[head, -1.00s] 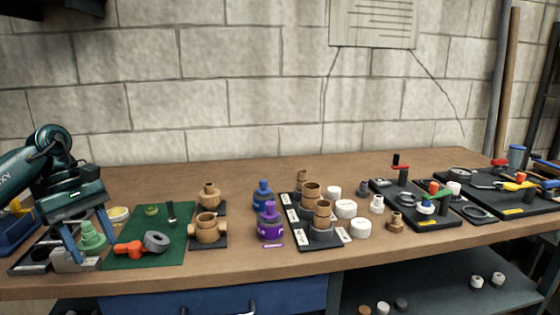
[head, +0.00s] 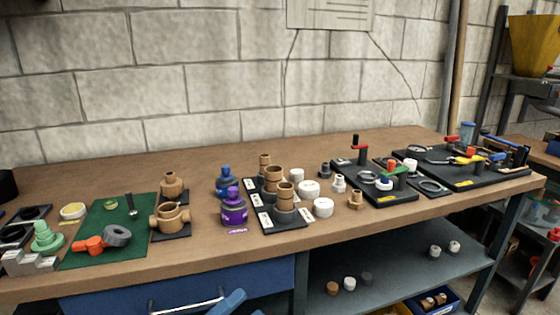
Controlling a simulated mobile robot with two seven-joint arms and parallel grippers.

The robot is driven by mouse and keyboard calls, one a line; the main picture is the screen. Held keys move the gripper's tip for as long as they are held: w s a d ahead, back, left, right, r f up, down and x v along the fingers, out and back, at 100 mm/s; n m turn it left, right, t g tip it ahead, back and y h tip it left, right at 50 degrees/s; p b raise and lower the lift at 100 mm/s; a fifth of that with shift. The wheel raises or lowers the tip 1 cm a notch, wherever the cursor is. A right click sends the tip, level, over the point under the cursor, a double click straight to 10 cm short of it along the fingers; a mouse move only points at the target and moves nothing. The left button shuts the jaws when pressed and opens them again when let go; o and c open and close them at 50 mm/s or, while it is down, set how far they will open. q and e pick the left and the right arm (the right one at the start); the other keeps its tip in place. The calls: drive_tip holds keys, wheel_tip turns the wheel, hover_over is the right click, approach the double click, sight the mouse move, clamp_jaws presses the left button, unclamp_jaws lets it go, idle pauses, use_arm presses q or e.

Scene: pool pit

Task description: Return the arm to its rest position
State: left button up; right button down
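No whole gripper shows in the head view. A blue piece (head: 226,304) pokes up at the bottom edge in front of the drawer, with a small blue tip to its right. It looks like the end of my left gripper, but it is cut off, so I cannot tell its opening. My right gripper is not in view. The light green stepped part (head: 46,239) stands at the bench's left end, behind a pale stepped block (head: 31,262), with no gripper at it.
The wooden bench (head: 345,150) carries a green mat (head: 125,240), brown valve (head: 171,217), purple bottle (head: 234,208), black fitting board (head: 283,222) and black tool boards at right. Below are a blue drawer (head: 270,272) and an open shelf (head: 395,264). The bench's back strip is clear.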

use_arm(q)
drive_tip(key=s+a+f+n+y, duration=0.45)
drive_tip(key=f+n+y, duration=0.25)
drive_tip(key=n, duration=0.6)
drive_tip(key=s+a+f+n+y, duration=0.3)
drive_tip(key=s+f+n+y, duration=0.35)
drive_tip(key=n, duration=0.55)
drive_tip(key=r+g+p, duration=0.1)
drive_tip(key=p, duration=0.4)
drive_tip(key=r+g+p, duration=0.1)
drive_tip(key=r+p, duration=0.1)
drive_tip(key=p, duration=0.3)
drive_tip(key=r+m+g+y+p, duration=0.1)
drive_tip(key=r+p, duration=0.1)
drive_tip(key=p, duration=0.3)
drive_tip(key=shift+w+a, duration=0.2)
drive_tip(key=shift+w, duration=0.1)
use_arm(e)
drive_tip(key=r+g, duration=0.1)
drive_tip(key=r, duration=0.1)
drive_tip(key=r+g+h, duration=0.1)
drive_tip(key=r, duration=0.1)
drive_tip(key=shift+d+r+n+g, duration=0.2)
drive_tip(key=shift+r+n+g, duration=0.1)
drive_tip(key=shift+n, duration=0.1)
use_arm(q)
drive_tip(key=shift+f, duration=0.15)
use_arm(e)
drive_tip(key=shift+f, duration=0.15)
